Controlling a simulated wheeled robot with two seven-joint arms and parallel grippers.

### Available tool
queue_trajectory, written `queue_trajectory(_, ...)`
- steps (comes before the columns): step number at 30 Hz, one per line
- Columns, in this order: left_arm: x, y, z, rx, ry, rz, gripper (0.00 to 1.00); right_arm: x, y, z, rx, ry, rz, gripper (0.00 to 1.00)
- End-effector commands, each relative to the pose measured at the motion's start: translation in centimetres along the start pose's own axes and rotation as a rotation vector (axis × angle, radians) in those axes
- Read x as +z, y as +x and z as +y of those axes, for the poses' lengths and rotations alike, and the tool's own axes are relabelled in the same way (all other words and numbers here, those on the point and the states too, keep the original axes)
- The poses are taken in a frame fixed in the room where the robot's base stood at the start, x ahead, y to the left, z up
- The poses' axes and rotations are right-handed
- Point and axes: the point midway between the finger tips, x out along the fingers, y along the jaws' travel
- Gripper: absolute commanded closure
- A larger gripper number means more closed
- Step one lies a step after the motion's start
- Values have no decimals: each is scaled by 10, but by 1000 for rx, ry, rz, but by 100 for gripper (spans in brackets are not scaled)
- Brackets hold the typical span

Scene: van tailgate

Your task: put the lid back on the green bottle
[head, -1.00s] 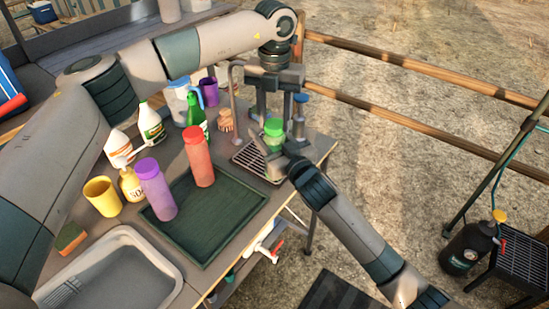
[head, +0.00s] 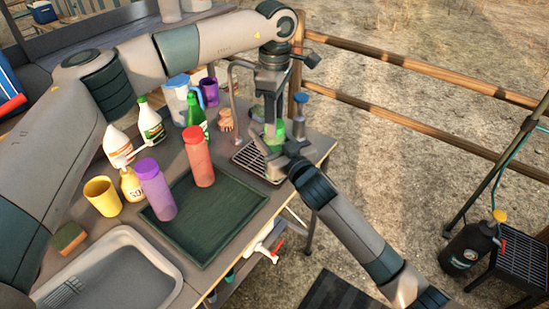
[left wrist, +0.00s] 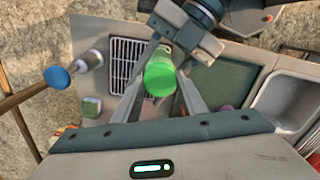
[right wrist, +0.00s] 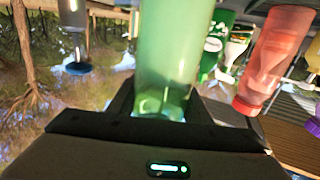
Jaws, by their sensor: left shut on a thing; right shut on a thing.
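My left gripper (head: 270,128) points down from above and is shut on the bright green lid (left wrist: 160,78). In the left wrist view the lid sits between the fingertips, directly over the top of the green bottle. My right gripper (head: 276,150) is shut on the body of the translucent green bottle (right wrist: 172,60), which stands upright over the table's far right corner. Lid and bottle line up closely; I cannot tell whether the lid is seated. The left fingers partly hide the lid and bottle in the head view.
A metal grate (head: 246,158) lies below.

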Motion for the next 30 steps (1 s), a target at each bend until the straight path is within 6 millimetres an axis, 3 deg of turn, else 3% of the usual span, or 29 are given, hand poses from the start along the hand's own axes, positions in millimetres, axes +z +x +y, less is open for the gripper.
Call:
queue_trajectory(8,-1,0,0,1,411,2,88,0,0,0,0,0,1,100)
queue_trajectory(12,-1,0,0,2,410,2,88,0,0,0,0,0,1,100)
queue_trajectory(13,-1,0,0,2,409,2,59,0,0,0,0,-1,1,100)
queue_trajectory(15,-1,0,0,2,408,2,42,0,0,0,0,-1,1,100)
queue_trajectory(16,-1,0,0,2,408,2,40,0,0,0,0,-1,1,100)
queue_trajectory(30,0,-8,0,2,408,0,40,0,0,0,0,0,0,100)
